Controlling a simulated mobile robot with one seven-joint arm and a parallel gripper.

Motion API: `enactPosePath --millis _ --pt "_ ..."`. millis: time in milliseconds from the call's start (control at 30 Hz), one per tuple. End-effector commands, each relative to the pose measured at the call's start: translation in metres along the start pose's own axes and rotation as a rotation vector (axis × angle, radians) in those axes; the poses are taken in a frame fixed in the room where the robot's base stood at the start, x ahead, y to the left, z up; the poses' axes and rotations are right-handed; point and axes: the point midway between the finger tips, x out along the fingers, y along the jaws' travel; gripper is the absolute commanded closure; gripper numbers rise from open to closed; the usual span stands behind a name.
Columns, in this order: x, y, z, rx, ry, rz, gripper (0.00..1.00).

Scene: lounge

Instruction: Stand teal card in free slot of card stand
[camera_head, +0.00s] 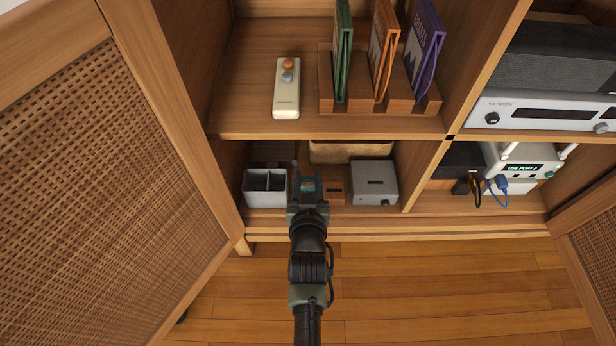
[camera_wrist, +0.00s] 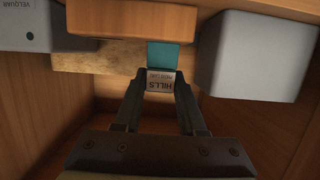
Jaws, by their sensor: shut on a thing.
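In the wrist view, the card shows a teal part (camera_wrist: 170,57) and a pale band reading "HILLS" (camera_wrist: 160,83) between my fingertips (camera_wrist: 160,90). The jaws hide part of it. A slotted wooden rack (camera_head: 325,84), which looks like the card stand, is on the shelf above. A green (camera_head: 343,50), an orange (camera_head: 382,48) and a purple card (camera_head: 425,48) stand upright in it, leaning slightly. I cannot tell which slot is free.
A divided pale container (camera_head: 264,189) is left of my gripper; a brown box (camera_head: 334,190) and grey box (camera_head: 375,184) are right. The shelf edge (camera_head: 330,136) lies above. Open rattan doors flank the cabinet.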

Motion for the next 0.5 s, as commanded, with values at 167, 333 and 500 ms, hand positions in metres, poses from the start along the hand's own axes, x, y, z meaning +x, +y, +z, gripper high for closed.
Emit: enactPosePath --millis 167,333,500 --pt "0.0014 0.0 0.0042 0.0 0.0 0.0 1.0" --pt "0.0024 0.0 0.0075 0.0 0.0 0.0 1.0" --pt "0.0034 0.0 0.0107 0.0 0.0 0.0 1.0"
